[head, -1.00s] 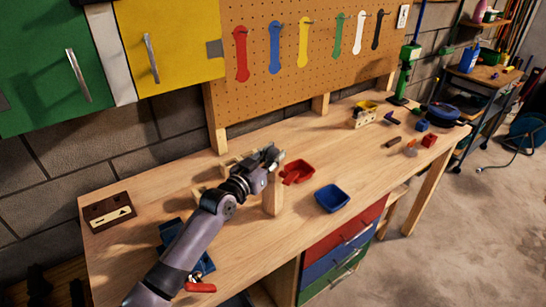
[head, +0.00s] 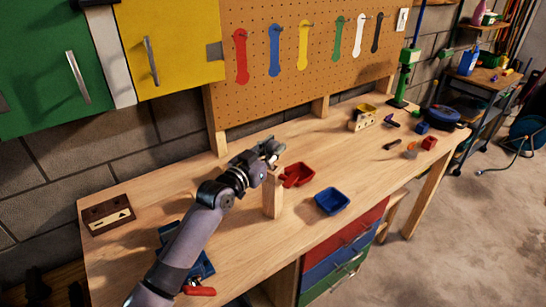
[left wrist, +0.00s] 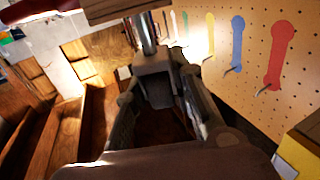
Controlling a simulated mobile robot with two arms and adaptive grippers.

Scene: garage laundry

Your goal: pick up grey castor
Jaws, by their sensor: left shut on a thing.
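My left gripper (head: 268,157) is over the workbench (head: 350,165), by the upper end of an upright wooden post (head: 272,195). It is shut on a grey piece with a shiny metal stem, which looks like the grey castor (left wrist: 157,82). In the left wrist view the piece sits between the two fingers, its stem pointing away from the palm. In the head view it is mostly hidden by the gripper, with a small pale bit showing at the tips. My right gripper is not in view.
A red bin (head: 297,175) and a blue bin (head: 332,201) stand right of the post. A small grey-and-orange item (head: 410,153), a red block (head: 429,143) and a blue block (head: 422,128) lie further right. A dark wooden box (head: 107,215) is at the left end.

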